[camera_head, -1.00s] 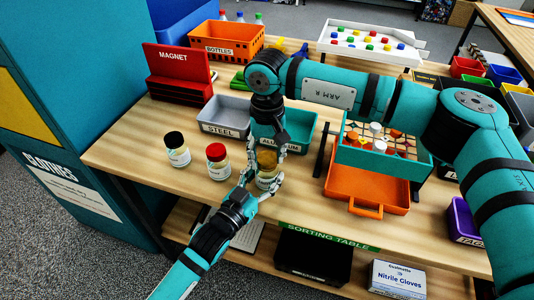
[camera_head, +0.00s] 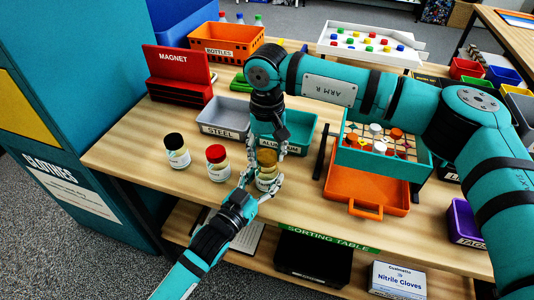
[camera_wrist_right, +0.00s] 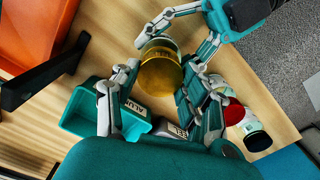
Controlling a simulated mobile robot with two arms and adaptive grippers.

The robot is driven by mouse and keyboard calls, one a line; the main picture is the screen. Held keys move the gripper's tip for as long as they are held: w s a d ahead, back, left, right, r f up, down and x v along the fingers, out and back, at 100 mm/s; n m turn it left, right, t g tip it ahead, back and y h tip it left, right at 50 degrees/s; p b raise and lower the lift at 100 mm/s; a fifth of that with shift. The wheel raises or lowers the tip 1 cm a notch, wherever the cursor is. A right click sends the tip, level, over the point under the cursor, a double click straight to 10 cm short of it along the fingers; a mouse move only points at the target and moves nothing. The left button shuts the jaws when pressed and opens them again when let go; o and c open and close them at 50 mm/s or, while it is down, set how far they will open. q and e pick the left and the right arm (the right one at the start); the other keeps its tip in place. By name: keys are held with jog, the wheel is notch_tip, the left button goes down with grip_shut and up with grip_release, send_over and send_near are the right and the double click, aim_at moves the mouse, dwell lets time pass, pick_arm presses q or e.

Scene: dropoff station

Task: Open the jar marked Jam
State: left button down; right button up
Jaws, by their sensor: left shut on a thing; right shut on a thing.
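A glass jar with a gold lid stands over the front middle of the table; its glass body (camera_head: 267,182) shows in the head view. My left gripper (camera_head: 265,186) is shut around the jar's body from the front. My right gripper (camera_head: 268,157) comes from above and is shut on the gold lid (camera_wrist_right: 162,76). A paler band shows between lid and body; I cannot tell whether they are apart. A black-lidded jar (camera_head: 177,151) and a red-lidded jar (camera_head: 217,163) stand upright to the left. The jar labels are too small to read.
Behind the jar are a grey bin (camera_head: 222,115) marked STEEL and a teal bin (camera_head: 303,130). A red MAGNET box (camera_head: 178,75) stands at the back left. An orange tray (camera_head: 345,187) and a teal crate (camera_head: 410,165) are on the right. The table's front left is clear.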

aim_at(267, 156)
jog(key=shift+r, duration=0.55)
jog(key=shift+r, duration=0.1)
jog(key=shift+r, duration=1.9)
pick_arm(q)
jog(key=shift+c, duration=2.2)
grip_release()
jog(key=shift+s, duration=0.1)
jog(key=v, duration=1.2)
